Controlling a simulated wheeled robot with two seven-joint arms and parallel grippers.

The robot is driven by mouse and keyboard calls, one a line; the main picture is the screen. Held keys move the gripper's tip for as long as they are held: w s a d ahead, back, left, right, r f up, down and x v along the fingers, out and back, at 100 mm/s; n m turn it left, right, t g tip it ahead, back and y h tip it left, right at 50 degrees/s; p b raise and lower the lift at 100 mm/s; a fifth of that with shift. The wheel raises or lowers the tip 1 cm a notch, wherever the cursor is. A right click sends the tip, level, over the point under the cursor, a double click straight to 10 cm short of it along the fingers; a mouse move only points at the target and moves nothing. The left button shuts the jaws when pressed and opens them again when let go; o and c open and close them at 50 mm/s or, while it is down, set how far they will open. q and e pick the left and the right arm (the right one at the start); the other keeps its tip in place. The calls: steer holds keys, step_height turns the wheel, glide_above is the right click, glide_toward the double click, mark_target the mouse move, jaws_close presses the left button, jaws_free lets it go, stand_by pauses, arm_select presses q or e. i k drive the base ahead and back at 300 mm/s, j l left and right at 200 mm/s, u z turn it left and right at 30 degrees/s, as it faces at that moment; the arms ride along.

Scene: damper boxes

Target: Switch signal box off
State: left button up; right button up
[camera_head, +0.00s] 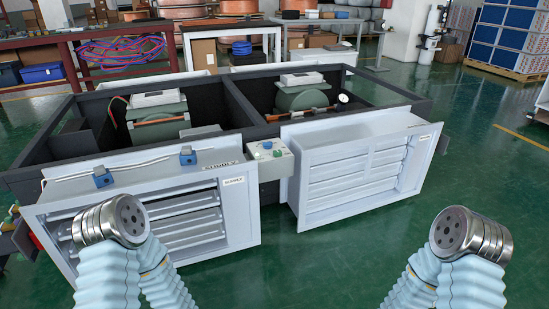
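The signal box (269,165) is a small light-grey box mounted on the front of the dark frame, between two damper units. Small round controls sit on its sloped top, and some look green. They are too small to tell which is a switch or its position. The left damper (237,213) has a "SUPPLY" label and slanted louvres. The right damper (300,190) has flatter louvres. My two arms show at the bottom left and bottom right, apart from the box. Neither gripper shows in the head view.
A dark open frame (235,105) holds the dampers and green motor-like units inside. Blue clamps (188,155) and a pipe sit atop the left damper. A red table (120,72) with coiled hoses stands behind left. Green floor (345,255) is clear in front of the right damper.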

mark_target(277, 153)
steer(key=i+l+u, duration=0.15)
steer(key=l, duration=0.15)
steer(key=i+l+u, duration=0.15)
steer(key=l, duration=0.15)
steer(key=i+l+z, duration=0.25)
steer(key=i, duration=0.3)
steer(key=i+l+z, duration=0.15)
steer(key=i+z, duration=0.15)
steer(key=i, duration=0.3)
